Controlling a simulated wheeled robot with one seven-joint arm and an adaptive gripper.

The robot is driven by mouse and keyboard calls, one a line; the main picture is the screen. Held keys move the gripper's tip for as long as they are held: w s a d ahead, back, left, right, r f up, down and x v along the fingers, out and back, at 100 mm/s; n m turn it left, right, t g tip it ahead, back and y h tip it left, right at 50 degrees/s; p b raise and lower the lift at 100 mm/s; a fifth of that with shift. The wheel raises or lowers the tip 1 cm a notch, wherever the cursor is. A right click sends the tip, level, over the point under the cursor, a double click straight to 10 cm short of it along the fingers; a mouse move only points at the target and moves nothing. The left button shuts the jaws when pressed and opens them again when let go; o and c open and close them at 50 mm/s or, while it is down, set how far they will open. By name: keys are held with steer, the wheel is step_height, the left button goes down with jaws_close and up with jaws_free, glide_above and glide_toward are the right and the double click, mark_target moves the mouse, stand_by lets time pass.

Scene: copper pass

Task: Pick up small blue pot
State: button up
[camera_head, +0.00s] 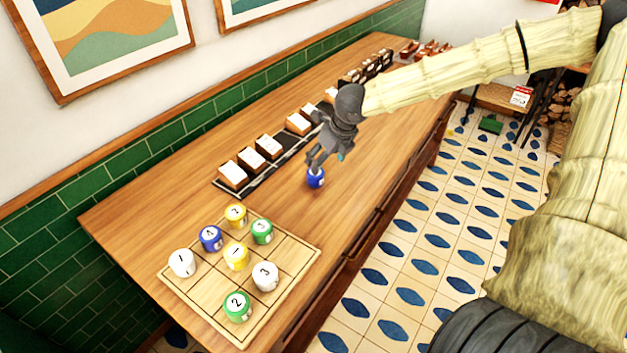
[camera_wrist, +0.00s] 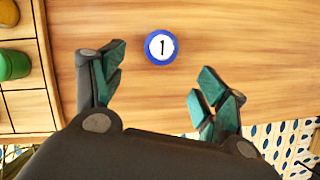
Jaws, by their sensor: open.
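A small blue pot (camera_head: 316,178) with a white top stands alone on the wooden counter, between the dark tray and the counter's front edge. In the wrist view the blue pot (camera_wrist: 161,46) shows from above with a "1" on its white top, lying beyond and between the fingertips. My gripper (camera_head: 326,158) is just above and beside the pot in the head view. Its teal-tipped fingers (camera_wrist: 158,88) are spread apart with nothing between them. Another blue pot (camera_head: 211,238), marked "2", stands on the wooden grid board.
The grid board (camera_head: 290,237) on the near counter holds several yellow, green, white and blue pots. A dark tray (camera_head: 255,178) with white-topped blocks lies along the wall side. The counter (camera_head: 350,205) is clear around the lone pot; its front edge is close by.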

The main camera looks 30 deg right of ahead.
mark_target(320, 176)
steer(key=x, duration=0.4)
steer(key=shift+w+a+f, duration=0.1)
steer(key=shift+a, duration=0.05)
steer(key=shift+w+f+p, duration=0.25)
steer(key=shift+f+p, duration=0.05)
steer(key=shift+f, duration=0.25)
steer(key=shift+f, duration=0.1)
steer(key=shift+p+x, duration=0.75)
steer(key=shift+x, duration=1.75)
steer(key=shift+w, duration=0.1)
steer(key=c, duration=1.2)
